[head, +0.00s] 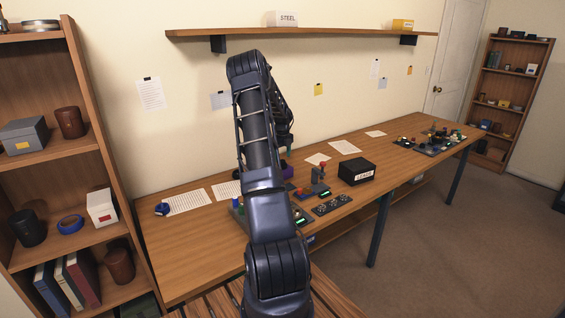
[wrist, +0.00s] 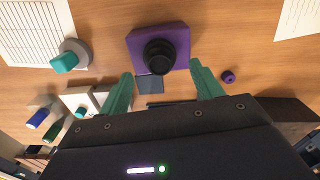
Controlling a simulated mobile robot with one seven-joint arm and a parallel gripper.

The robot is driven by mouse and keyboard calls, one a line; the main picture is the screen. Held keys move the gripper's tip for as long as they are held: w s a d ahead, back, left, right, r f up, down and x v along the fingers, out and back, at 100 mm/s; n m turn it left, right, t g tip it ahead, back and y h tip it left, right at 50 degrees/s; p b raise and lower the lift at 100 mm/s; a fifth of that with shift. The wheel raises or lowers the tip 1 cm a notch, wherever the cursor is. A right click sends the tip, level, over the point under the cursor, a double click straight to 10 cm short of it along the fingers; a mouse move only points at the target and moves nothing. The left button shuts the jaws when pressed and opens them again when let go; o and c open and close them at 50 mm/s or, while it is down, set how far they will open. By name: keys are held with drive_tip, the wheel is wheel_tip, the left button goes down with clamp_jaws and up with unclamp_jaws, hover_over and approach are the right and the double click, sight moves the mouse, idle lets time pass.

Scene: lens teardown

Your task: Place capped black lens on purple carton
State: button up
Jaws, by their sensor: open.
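The black lens (wrist: 159,56) appears in the wrist view as a dark round shape on top of the purple carton (wrist: 178,37), near the carton's front edge. I cannot tell whether it wears a cap. My gripper (wrist: 162,84) is open, its two green fingers apart, one on each side below the carton and lens in the picture. Nothing shows between the fingertips except tabletop and a flat dark grey square (wrist: 150,84). In the head view the carton (head: 286,170) shows only as a purple patch behind my arm, and the lens is hidden.
A small purple ring (wrist: 228,77) lies right of the carton. A grey round part with a teal knob (wrist: 66,62) lies left, beside a paper sheet (wrist: 35,35). A black labelled box (head: 356,172) and control panels stand right along the bench.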

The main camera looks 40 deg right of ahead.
wheel_tip(320, 180, up, 7)
drive_tip(key=s+a+r+n+t, duration=0.1)
drive_tip(key=s+a+r+n, duration=0.1)
drive_tip(key=a+r+n, duration=0.35)
drive_tip(key=s+a+r+n, duration=0.2)
drive_tip(key=a+r, duration=0.5)
drive_tip(key=a, duration=0.1)
drive_tip(key=s+a+r+n+t+y, duration=0.1)
drive_tip(key=s+a+r+n, duration=0.35)
drive_tip(key=a, duration=0.25)
drive_tip(key=s+a+r+n, duration=0.4)
drive_tip(key=s+a, duration=0.1)
drive_tip(key=a, duration=0.2)
drive_tip(key=s+a+r+n+t, duration=0.1)
drive_tip(key=s+a+r+n, duration=0.3)
drive_tip(key=s+a+n, duration=0.65)
drive_tip(key=s+a+f+n, duration=0.2)
drive_tip(key=s+a+n, duration=0.2)
drive_tip(key=s, duration=0.4)
drive_tip(key=s+a+f+n+t+h, duration=0.1)
drive_tip(key=s+a+n, duration=0.3)
drive_tip(key=s, duration=0.4)
drive_tip(key=shift+s+a+f+t, duration=0.3)
drive_tip(key=shift+a+f, duration=0.05)
drive_tip(key=shift+a, duration=0.2)
